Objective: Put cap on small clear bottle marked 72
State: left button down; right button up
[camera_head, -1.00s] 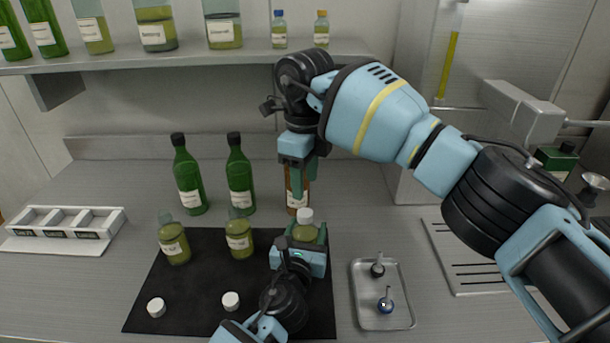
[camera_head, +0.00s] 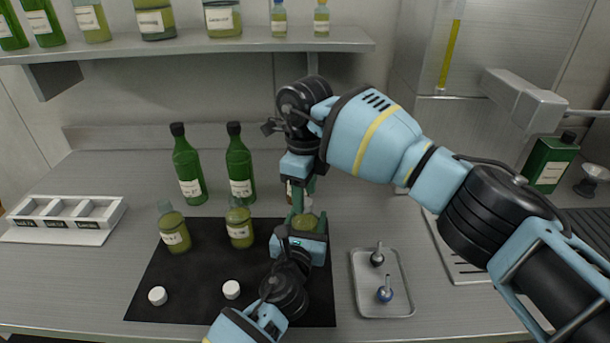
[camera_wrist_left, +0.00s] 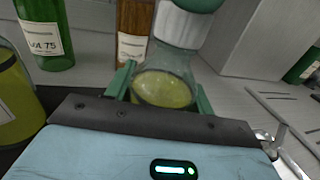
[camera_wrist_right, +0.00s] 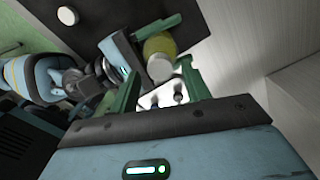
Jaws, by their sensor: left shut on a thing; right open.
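My left gripper (camera_head: 302,238) is shut on a small clear bottle (camera_head: 306,221) of yellow-green liquid, upright near the mat's right edge. In the left wrist view the bottle (camera_wrist_left: 165,88) stands between the fingers, with a white cap (camera_wrist_left: 180,28) on its mouth. I cannot tell if the cap is tightened. No number shows on this bottle. My right gripper (camera_head: 303,193) is open, pointing down from above. In the right wrist view the cap (camera_wrist_right: 160,69) lies between its fingers; in the head view they hide it.
Two uncapped small bottles (camera_head: 174,232) (camera_head: 239,228) and two loose white caps (camera_head: 157,296) (camera_head: 231,289) are on the black mat (camera_head: 195,275). Green bottles (camera_head: 188,168) (camera_head: 240,165) stand behind. A metal tray (camera_head: 365,300) is at right, a white rack (camera_head: 100,225) at left.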

jog(key=shift+f, duration=0.85)
jog(key=c, duration=1)
jog(key=shift+m, duration=0.4)
jog(key=o, duration=1.1)
